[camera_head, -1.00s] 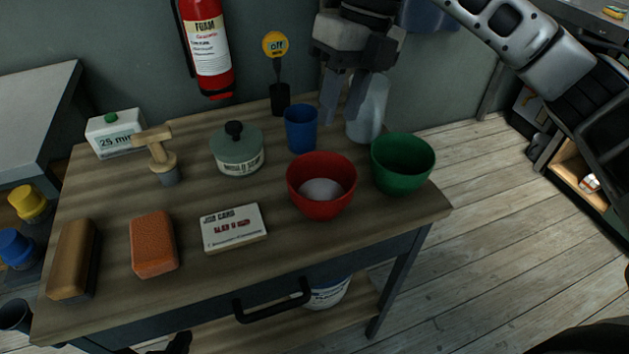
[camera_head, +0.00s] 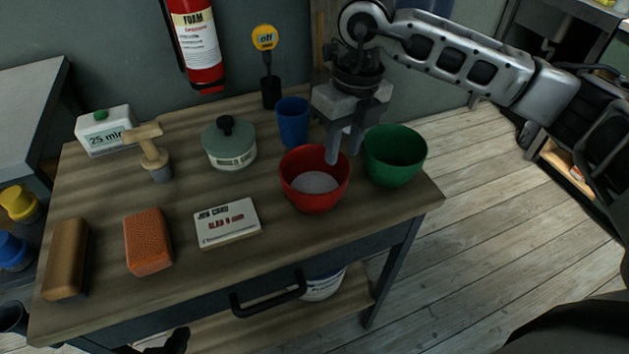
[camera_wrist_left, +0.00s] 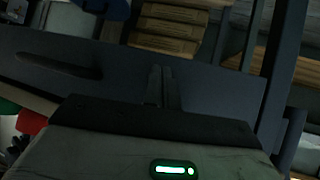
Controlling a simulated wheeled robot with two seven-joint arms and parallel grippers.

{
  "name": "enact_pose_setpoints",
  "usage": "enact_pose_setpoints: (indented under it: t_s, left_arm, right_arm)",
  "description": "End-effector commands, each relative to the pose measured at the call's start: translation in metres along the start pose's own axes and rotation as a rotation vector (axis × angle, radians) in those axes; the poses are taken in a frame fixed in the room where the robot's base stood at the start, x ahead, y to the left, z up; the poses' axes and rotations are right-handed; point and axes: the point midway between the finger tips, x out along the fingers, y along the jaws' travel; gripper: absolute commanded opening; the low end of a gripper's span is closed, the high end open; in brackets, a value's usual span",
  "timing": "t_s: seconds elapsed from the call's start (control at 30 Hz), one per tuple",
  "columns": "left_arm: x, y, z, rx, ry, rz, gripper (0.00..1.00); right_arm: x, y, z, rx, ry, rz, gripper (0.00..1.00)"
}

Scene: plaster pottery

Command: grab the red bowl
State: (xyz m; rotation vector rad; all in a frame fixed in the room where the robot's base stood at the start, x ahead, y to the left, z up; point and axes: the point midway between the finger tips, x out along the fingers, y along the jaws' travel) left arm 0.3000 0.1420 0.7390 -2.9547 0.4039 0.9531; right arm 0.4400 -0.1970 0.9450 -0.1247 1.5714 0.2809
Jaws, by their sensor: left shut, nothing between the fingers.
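The red bowl (camera_head: 312,204) stands upright near the table's front right, with pale grey-white material inside. My right gripper (camera_head: 342,157) points down at the bowl's back right rim. Its fingers are apart, one appearing over the inside and the other by the outer side towards the green bowl; contact is unclear. My left gripper (camera_wrist_left: 162,88) is shut and empty in the left wrist view, in front of a dark panel. In the head view, only a dark tip of it (camera_head: 178,342) seems to show at the bottom edge, away from the bowl.
The green bowl (camera_head: 395,160) stands close to the right, and a blue cup (camera_head: 293,122) behind. A lidded pot (camera_head: 229,147), a white card block (camera_head: 228,222) and an orange sponge (camera_head: 148,242) lie left. A drawer handle (camera_head: 268,294) sticks out in front.

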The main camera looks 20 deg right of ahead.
Motion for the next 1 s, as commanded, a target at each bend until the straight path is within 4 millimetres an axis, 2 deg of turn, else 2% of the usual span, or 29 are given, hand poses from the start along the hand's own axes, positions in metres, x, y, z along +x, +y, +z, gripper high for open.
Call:
enact_pose_setpoints:
  t_s: [0.1,0.23,0.5,0.53,0.63,1.0]
  left_arm:
    - [-0.002,-0.001,-0.003,0.008,-0.004,-0.003,0.0]
    - [-0.001,-0.001,0.001,0.01,-0.013,-0.004,0.0]
    - [-0.001,-0.002,0.001,0.013,-0.013,-0.005,0.0]
    - [-0.001,-0.002,0.001,0.013,-0.013,-0.005,0.0]
    - [-0.001,-0.002,0.001,0.013,-0.011,-0.005,0.0]
    - [-0.001,-0.002,-0.001,0.013,-0.007,-0.004,0.0]
  right_arm:
    - [0.019,-0.002,-0.003,0.001,0.006,0.0,0.32]
    - [0.034,-0.001,-0.002,0.0,0.004,0.0,0.32]
    - [0.038,-0.001,-0.001,0.0,0.001,0.001,0.32]
    - [0.038,-0.001,-0.001,0.0,0.001,0.001,0.29]
    - [0.038,-0.001,-0.001,0.0,0.001,0.001,0.01]
    - [0.037,-0.001,-0.001,-0.001,0.001,0.0,0.0]
